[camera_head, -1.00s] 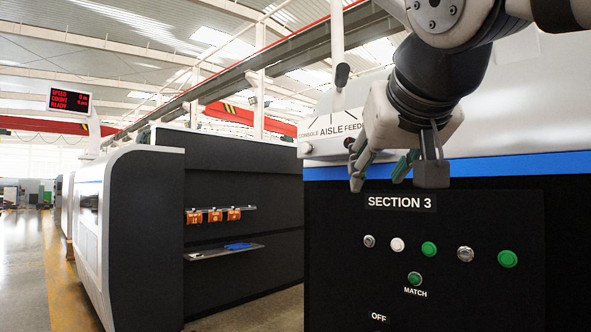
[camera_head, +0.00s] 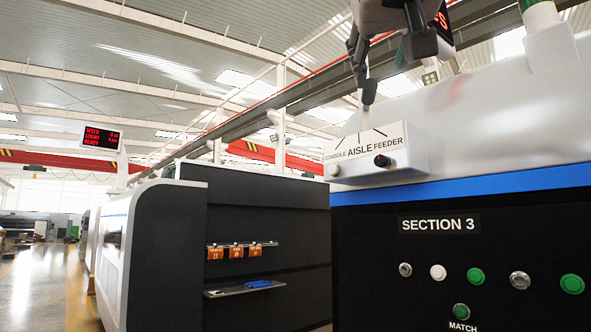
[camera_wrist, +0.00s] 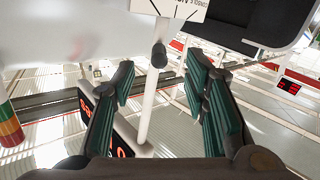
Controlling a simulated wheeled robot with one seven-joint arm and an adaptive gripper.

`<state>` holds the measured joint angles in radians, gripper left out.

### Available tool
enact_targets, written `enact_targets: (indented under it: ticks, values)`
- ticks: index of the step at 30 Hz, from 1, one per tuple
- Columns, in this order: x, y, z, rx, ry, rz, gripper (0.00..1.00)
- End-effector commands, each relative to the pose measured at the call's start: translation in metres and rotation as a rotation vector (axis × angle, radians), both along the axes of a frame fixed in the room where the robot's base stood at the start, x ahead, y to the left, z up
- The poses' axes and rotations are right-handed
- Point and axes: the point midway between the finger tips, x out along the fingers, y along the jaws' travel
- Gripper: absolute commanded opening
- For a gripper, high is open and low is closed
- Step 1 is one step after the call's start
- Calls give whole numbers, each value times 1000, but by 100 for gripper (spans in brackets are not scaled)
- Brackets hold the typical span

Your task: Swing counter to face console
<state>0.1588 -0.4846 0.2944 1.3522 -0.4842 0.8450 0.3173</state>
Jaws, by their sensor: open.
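The counter (camera_head: 441,20) is a dark box with red digits, partly hidden behind my gripper at the top of the head view. It also shows low in the wrist view (camera_wrist: 121,142). Its white post (camera_wrist: 149,105) carries a black knob handle (camera_wrist: 158,54), which also shows in the head view (camera_head: 369,91). The post rises above a sloped label (camera_head: 363,150) reading CONSOLE, AISLE, FEEDER with tick marks. My gripper (camera_head: 390,48) is open and empty near the post. In the wrist view the post and knob appear between my fingers (camera_wrist: 158,82); contact does not show.
The black SECTION 3 panel (camera_head: 439,225) has several buttons below the label. A dark cabinet (camera_head: 265,205) with orange tags and a shelf stands to the left. A hanging red-digit display (camera_head: 101,138) is farther back. The floor at left (camera_head: 48,280) is clear.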

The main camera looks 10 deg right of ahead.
Motion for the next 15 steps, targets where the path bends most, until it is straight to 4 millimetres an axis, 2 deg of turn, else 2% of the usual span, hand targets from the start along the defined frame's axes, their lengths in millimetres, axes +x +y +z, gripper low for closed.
enact_targets:
  ticks: [3,8,15]
  values:
    - [0,5,14,-25,-34,-4,41]
    - [10,4,18,-29,-38,-4,41]
    - [52,-8,17,-26,-35,-4,41]
